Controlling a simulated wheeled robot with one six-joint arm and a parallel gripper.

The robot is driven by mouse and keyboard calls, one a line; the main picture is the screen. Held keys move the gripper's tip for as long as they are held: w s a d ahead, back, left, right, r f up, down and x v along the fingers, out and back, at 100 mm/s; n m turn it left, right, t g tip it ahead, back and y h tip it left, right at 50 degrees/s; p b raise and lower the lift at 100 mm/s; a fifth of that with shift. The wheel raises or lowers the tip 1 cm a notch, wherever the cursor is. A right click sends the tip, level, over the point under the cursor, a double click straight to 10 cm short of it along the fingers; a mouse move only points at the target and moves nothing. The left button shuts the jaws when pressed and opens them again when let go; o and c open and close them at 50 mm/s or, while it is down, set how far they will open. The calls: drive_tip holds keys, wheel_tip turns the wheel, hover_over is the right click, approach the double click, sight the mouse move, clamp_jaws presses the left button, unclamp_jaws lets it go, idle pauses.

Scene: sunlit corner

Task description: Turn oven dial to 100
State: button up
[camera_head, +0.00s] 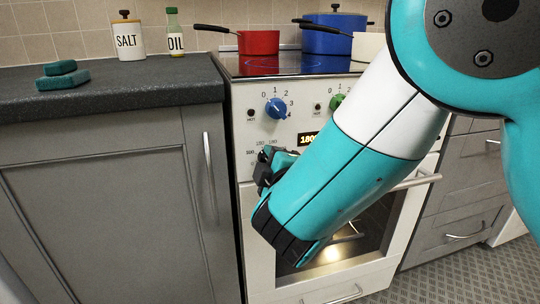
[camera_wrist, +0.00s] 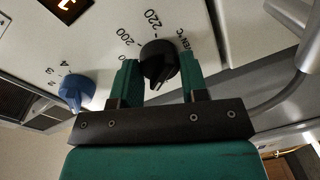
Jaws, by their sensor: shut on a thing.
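The black oven dial (camera_wrist: 158,62) sits on the white control panel between my gripper's two green fingers in the wrist view. Its pointer faces down toward my palm in that view, away from the printed 200 and 220. My gripper (camera_wrist: 159,76) is shut on the dial. In the head view my gripper (camera_head: 275,168) is at the left of the oven front, and the dial is hidden behind it. The lit display (camera_head: 308,139) on the oven (camera_head: 245,215) seems to read 180, partly covered by my arm.
A blue knob (camera_head: 277,108) and a green knob (camera_head: 336,101) sit above on the panel. The oven door handle (camera_head: 415,181) sticks out at right. A red pot (camera_head: 258,42) and a blue pot (camera_head: 335,33) stand on the hob. A grey cabinet (camera_head: 110,215) is at left.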

drive_tip(key=n+p, duration=0.3)
drive_tip(key=n, duration=0.2)
drive_tip(key=shift+a+h, duration=0.1)
drive_tip(key=shift+h, duration=0.2)
drive_tip(key=shift+s+n, duration=0.1)
drive_tip(key=shift+n, duration=0.2)
drive_tip(key=shift+f, duration=0.1)
drive_tip(key=o, duration=0.9)
